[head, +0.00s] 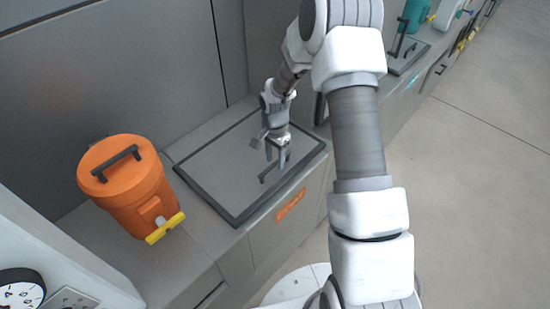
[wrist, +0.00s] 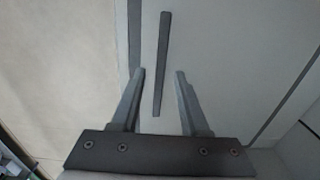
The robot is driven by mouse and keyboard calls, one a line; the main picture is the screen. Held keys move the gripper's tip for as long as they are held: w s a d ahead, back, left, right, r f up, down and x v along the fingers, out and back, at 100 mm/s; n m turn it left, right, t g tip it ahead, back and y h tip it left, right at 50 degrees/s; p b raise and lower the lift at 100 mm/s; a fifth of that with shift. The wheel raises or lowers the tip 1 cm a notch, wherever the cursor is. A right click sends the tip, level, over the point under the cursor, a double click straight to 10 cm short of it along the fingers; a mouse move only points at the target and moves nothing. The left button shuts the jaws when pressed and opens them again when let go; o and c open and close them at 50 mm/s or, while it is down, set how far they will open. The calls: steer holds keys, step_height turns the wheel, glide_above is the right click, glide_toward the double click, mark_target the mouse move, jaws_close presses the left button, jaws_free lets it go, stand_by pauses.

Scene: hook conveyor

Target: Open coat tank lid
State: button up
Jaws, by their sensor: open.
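The coat tank lid (head: 212,172) is a flat grey panel with a dark border, closed flush in the counter. An orange label (head: 290,205) with unreadable text is on the cabinet front below it. A dark bar handle (head: 268,173) stands near the lid's front edge; in the wrist view the handle (wrist: 161,65) runs lengthwise between the fingers' lines. My gripper (head: 278,160) points down over the lid close to the handle; in the wrist view my gripper (wrist: 160,74) is open, with a finger on each side of the handle's near end. I cannot tell whether they touch it.
An orange drum (head: 125,185) with a black handle and yellow tap stands on the counter to the left. Another lid (head: 405,56) with a dark handle and a teal container (head: 416,14) are farther along the counter. The floor (head: 480,150) at right is clear.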

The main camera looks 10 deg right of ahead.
jaws_close()
stand_by(1.4)
